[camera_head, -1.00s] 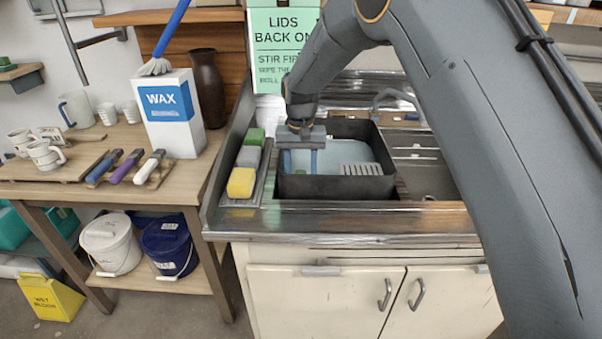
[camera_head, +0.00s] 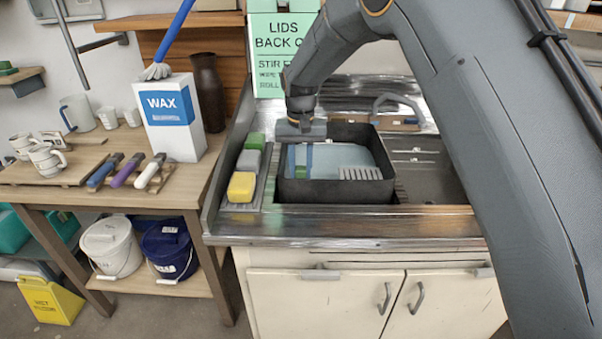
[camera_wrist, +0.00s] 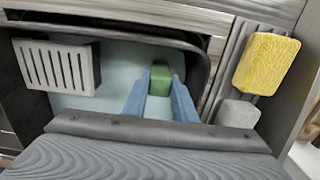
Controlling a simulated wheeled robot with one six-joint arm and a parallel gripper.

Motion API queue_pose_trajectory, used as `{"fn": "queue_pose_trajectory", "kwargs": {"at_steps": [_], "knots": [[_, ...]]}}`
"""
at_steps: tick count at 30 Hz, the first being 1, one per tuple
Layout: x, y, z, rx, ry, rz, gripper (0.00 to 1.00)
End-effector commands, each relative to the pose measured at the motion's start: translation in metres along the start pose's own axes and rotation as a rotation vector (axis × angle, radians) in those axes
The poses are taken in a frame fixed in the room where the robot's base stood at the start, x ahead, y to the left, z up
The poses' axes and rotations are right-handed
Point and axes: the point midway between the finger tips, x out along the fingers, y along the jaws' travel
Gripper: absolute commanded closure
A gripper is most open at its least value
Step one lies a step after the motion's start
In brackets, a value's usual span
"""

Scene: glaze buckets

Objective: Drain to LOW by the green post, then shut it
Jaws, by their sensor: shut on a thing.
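A black tub (camera_head: 335,193) sits in the sink and holds pale blue liquid (camera_head: 345,155). My gripper (camera_head: 300,170) reaches down into the tub's left part. In the wrist view, its two blue fingers (camera_wrist: 161,84) are shut on a small green post (camera_wrist: 160,76). In the head view, only a little of the green shows between the fingertips. A grey slotted grate (camera_head: 360,173) is at the tub's front right; it also shows in the wrist view (camera_wrist: 58,68). I cannot make out a LOW mark, and the post's lower part is hidden.
A ribbed tray left of the tub holds a yellow sponge (camera_head: 242,187), a grey block (camera_head: 248,161) and a green block (camera_head: 255,141). A tap (camera_head: 398,101) stands behind. A wooden table (camera_head: 190,187) with a wax box (camera_head: 170,115) stands left; lidded buckets (camera_head: 111,246) sit below.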

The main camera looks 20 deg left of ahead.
Motion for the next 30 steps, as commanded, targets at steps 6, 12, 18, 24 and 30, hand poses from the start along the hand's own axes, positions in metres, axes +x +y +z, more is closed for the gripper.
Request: {"fn": "queue_pose_trajectory", "kwargs": {"at_steps": [6, 12, 18, 24, 30], "knots": [[-0.005, -0.001, -0.002, 0.0, 0.007, -0.003, 0.59], [-0.003, 0.0, -0.001, 0.0, 0.005, -0.002, 0.56], [-0.009, 0.0, -0.002, 0.0, 0.006, -0.002, 0.56], [-0.037, -0.001, -0.003, 0.0, 0.008, -0.003, 0.56], [-0.068, -0.001, -0.002, 0.0, 0.007, -0.003, 0.56]]}}
